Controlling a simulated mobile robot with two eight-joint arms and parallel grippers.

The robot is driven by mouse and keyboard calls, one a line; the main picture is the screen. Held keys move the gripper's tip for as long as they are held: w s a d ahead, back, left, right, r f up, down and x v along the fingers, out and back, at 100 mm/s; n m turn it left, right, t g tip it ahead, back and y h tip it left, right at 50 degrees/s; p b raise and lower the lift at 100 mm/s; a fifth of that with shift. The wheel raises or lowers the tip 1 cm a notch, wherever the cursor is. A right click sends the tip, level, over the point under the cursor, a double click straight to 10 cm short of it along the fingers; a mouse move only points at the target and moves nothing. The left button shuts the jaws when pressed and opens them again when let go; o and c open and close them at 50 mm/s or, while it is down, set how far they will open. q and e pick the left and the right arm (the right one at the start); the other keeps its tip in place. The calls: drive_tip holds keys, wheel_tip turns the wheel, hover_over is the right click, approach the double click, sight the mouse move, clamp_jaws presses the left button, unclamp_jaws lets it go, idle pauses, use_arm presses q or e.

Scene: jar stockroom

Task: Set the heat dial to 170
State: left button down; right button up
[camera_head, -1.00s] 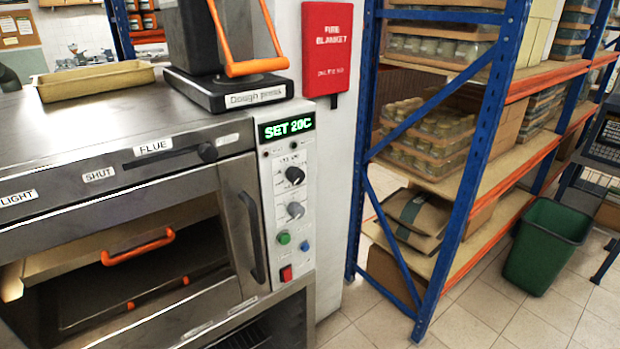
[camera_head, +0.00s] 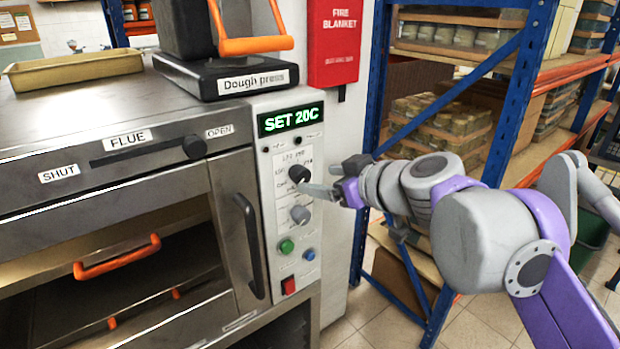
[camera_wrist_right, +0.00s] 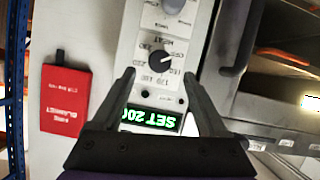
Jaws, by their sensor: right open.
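My right gripper (camera_head: 317,178) is in front of the panel at dial height. In the wrist view its two fingers (camera_wrist_right: 160,73) are spread, one on each side of the dial, with nothing held. I cannot tell whether either finger touches the dial. My left gripper is out of view.
Below the dial are a grey knob (camera_head: 300,214), a green button (camera_head: 286,246), a blue button (camera_head: 309,254) and a red switch (camera_head: 288,286). The oven door handle (camera_head: 250,246) is left of the panel. A blue-framed shelf (camera_head: 510,95) stands to the right.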

sight(304, 177)
drive_tip(key=x, duration=0.6)
drive_tip(key=shift+d, duration=0.1)
clamp_jaws()
